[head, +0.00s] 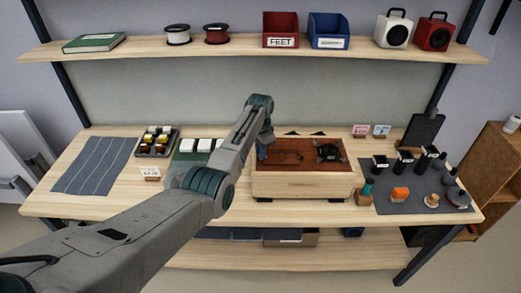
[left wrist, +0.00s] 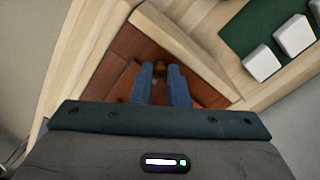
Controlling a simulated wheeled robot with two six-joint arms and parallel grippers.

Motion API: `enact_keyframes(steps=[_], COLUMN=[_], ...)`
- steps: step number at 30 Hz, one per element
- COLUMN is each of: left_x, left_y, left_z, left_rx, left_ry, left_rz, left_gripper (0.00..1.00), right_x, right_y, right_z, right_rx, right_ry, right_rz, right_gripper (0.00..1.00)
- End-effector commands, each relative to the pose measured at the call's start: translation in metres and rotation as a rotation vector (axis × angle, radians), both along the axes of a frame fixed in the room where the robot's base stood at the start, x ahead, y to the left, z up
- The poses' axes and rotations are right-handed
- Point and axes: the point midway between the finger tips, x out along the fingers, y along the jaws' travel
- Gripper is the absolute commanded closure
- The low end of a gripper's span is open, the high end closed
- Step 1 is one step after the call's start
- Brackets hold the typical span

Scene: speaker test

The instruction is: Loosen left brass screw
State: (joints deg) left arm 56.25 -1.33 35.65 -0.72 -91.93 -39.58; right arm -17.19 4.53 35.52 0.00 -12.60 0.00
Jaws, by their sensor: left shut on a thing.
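A light wooden box (head: 303,184) with a reddish-brown top panel (head: 290,160) stands at the middle of the bench. My left gripper (head: 263,152) reaches down to the left part of this panel, and its tips are small in the head view. In the left wrist view, the blue fingers of my left gripper (left wrist: 160,72) are shut on a small brass-coloured piece, the brass screw (left wrist: 160,67), over the panel near the frame corner. Most of the screw is hidden between the fingers. A black part (head: 328,152) sits on the panel's right side.
White blocks on a green mat (left wrist: 238,30) lie left of the box. A tray of small parts (head: 155,142) and a striped grey mat (head: 93,165) are farther left. On the right, a dark mat (head: 400,203) holds bottles and tools. A shelf (head: 240,47) runs above.

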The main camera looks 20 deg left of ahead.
Motion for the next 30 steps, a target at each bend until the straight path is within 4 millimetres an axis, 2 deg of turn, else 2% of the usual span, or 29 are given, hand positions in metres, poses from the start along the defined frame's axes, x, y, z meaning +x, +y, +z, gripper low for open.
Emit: enact_keyframes(steps=[12,30], left_x=[0.000,0.000], left_y=[0.000,-0.002], left_z=[0.003,0.002], left_rx=[0.001,0.001], left_ry=[-0.001,-0.003], left_rz=[0.386,0.956], left_gripper=[1.00,1.00], right_x=[0.000,0.000], right_y=[0.000,-0.001], right_z=[0.017,0.029], right_rx=[0.000,-0.001], right_ry=[0.001,0.001], right_rz=[0.000,0.000], right_gripper=[0.64,0.64])
